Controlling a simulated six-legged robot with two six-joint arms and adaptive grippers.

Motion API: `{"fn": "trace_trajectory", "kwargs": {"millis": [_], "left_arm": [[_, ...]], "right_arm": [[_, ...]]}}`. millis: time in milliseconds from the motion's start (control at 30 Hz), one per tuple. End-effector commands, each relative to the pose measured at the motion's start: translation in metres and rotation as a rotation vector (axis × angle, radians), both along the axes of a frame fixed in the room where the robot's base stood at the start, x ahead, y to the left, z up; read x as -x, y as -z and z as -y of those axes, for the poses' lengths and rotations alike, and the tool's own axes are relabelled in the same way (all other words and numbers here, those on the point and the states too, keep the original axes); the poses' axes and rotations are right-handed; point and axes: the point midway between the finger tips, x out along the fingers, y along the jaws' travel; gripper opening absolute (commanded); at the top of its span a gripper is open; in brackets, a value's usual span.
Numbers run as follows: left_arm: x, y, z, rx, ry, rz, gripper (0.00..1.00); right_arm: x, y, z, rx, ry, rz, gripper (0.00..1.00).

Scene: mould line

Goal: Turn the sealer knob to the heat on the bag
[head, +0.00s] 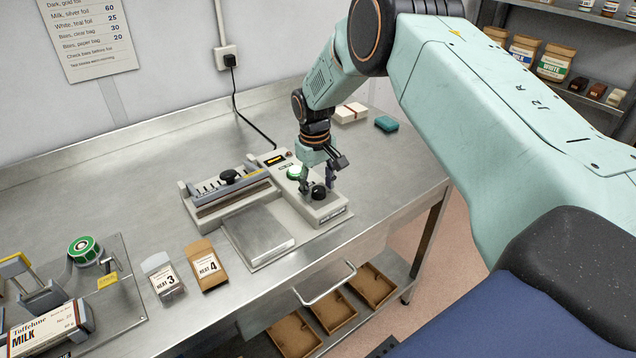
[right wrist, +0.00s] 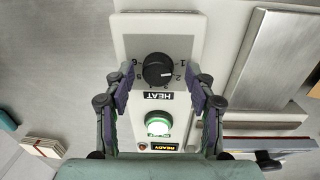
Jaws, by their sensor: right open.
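The bag sealer (head: 240,205) stands on the steel bench. Its black heat knob (right wrist: 157,70) sits on a grey numbered panel above the word HEAT, upside down in the right wrist view; the mark's setting is too small to read surely. In the head view the knob (head: 318,192) is just below my right gripper (head: 318,185). My right gripper (right wrist: 163,90) is open, its fingers either side of the knob and apart from it. A clear bag (head: 165,282) labelled HEAT 3 and a brown paper bag (head: 206,268) labelled HEAT 4 lie left of the sealer.
A cable runs from the sealer to a wall socket (head: 228,58).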

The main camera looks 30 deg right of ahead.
Motion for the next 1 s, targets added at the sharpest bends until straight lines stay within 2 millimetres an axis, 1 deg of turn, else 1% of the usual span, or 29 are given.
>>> {"fn": "trace_trajectory", "kwargs": {"millis": [200, 833, 1000], "left_arm": [[0.0000, 0.0002, 0.0000, 0.000, 0.000, 0.000, 0.40], [-0.0001, 0.0002, 0.0000, 0.000, 0.000, 0.000, 0.40], [-0.0001, 0.0001, 0.0000, 0.000, 0.000, 0.000, 0.40]], "right_arm": [[0.0000, 0.0006, 0.0014, 0.000, 0.001, 0.000, 0.55], [-0.0032, -0.0001, 0.0024, 0.000, 0.002, 0.000, 0.01], [-0.0036, 0.0001, 0.0024, 0.000, 0.010, 0.002, 0.01]]}}
